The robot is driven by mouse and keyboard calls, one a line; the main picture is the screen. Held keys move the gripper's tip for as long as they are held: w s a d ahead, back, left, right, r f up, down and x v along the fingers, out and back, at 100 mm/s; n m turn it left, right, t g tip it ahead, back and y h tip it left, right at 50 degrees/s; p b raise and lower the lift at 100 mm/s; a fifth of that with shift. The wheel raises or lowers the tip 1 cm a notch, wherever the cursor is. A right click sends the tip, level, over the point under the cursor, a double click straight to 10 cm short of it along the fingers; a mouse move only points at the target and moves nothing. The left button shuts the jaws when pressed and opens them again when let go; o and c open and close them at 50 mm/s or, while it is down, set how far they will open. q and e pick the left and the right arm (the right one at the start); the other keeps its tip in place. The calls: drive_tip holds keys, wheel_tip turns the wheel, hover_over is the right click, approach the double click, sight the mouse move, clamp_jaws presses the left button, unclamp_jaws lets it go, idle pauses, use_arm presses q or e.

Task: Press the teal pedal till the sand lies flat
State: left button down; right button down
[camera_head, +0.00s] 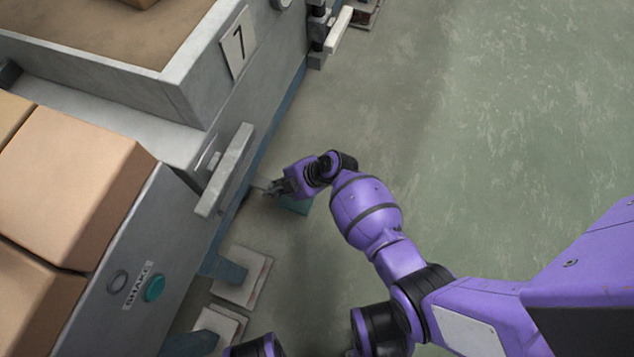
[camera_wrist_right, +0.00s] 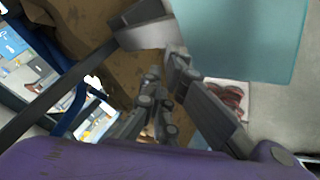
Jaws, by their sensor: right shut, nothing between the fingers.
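The teal pedal (camera_head: 297,206) is low beside the grey machine, mostly hidden under my right gripper (camera_head: 270,189). In the right wrist view the pedal (camera_wrist_right: 240,40) is a broad, flat teal plate at the upper right. My right gripper (camera_wrist_right: 160,82) is shut and empty there, its fingers beside the pedal in the picture; I cannot tell whether they touch it. The brown sand (camera_head: 120,28) lies in a grey box at the upper left, partly cut off by the frame. The part in view looks fairly smooth. My left gripper is not in view.
A grey bar handle (camera_head: 225,170) sticks out of the machine close to my right gripper. A teal button (camera_head: 154,288) marked SHAKE is on the machine's side. Tan blocks (camera_head: 65,185) stand at the left. Machine feet (camera_head: 242,276) stand on the floor. The floor at the right is clear.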

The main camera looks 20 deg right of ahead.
drive_tip(key=shift+w+a+r, duration=0.1)
drive_tip(key=shift+w+r, duration=0.1)
drive_tip(key=shift+w, duration=0.05)
idle(0.7)
idle(0.4)
drive_tip(key=shift+f, duration=0.1)
drive_tip(key=shift+f, duration=0.2)
drive_tip(key=shift+f+b, duration=0.2)
drive_tip(key=shift+b, duration=0.2)
